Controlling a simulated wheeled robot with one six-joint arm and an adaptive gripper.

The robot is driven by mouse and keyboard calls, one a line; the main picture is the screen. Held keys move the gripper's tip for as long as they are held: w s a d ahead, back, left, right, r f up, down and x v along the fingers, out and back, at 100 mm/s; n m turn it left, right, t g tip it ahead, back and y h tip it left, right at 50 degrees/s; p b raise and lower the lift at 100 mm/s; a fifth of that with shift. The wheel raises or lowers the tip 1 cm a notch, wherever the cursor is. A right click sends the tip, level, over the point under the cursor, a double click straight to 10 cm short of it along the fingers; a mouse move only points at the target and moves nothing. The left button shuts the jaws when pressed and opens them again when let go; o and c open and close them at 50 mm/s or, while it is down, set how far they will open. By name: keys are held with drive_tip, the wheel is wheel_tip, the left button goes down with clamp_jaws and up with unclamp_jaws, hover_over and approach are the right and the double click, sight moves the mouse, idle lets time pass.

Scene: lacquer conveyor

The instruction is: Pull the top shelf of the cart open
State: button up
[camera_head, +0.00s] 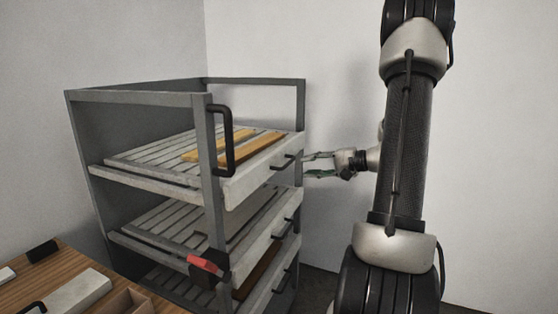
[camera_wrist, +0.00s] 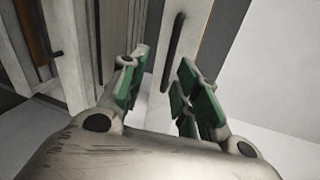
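A grey metal cart (camera_head: 84,150) stands against the wall in the head view, with slatted shelves one above another. Its top shelf (camera_head: 235,190) carries yellowish wooden strips and has a small dark handle (camera_head: 284,162) on its front face. My gripper (camera_head: 308,165) is just to the right of that handle, fingers pointing left toward it and apart. In the wrist view, my gripper (camera_wrist: 160,88) shows green finger pads spread open, with a dark bar handle (camera_wrist: 173,52) ahead between the fingertips. Nothing is held. Contact with the handle cannot be made out.
Lower shelves have handles of their own (camera_head: 283,228). A larger black handle (camera_head: 226,142) is on the cart's corner post, and a red-and-black part (camera_head: 206,267) sits lower on the cart. A wooden table (camera_head: 72,262) is at bottom left. White walls are behind.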

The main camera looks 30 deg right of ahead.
sight(290, 163)
drive_tip(key=shift+n, duration=0.6)
drive_tip(key=x, duration=0.2)
drive_tip(key=r+x, duration=0.1)
drive_tip(key=x, duration=0.5)
drive_tip(key=shift+w+a+r, duration=0.15)
drive_tip(key=shift+w+r, duration=0.05)
drive_tip(key=shift+r, duration=0.05)
clamp_jaws()
